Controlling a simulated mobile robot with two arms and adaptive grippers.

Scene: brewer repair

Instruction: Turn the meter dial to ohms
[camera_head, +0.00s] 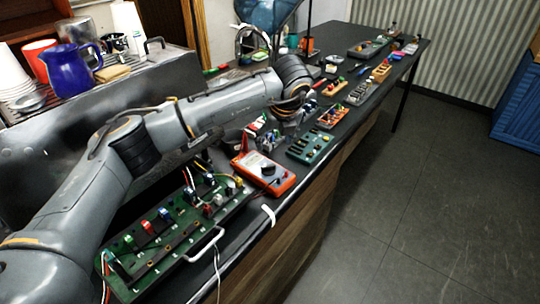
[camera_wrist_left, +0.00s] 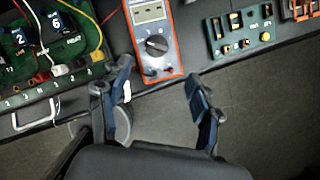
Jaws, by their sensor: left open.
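The orange meter (camera_head: 281,182) lies on the dark bench, just right of the green circuit board. Its dark round dial (camera_head: 267,169) faces up. In the left wrist view the meter (camera_wrist_left: 175,61) is at the top centre, with its grey screen (camera_wrist_left: 148,11) above the dial (camera_wrist_left: 157,45). My left gripper (camera_head: 287,125) is above the bench, beyond the meter in the head view. In the left wrist view its two blue-tipped fingers (camera_wrist_left: 157,85) are spread apart with nothing between them, below the dial. They do not touch it. My right gripper is not in view.
The green circuit board (camera_head: 168,257) with wires and a metal handle (camera_head: 204,246) lies nearer the camera. A teal module (camera_head: 311,147) sits right of the meter, with several more along the bench. A blue jug (camera_head: 70,70) stands on the machine at left. The floor (camera_head: 440,190) is clear.

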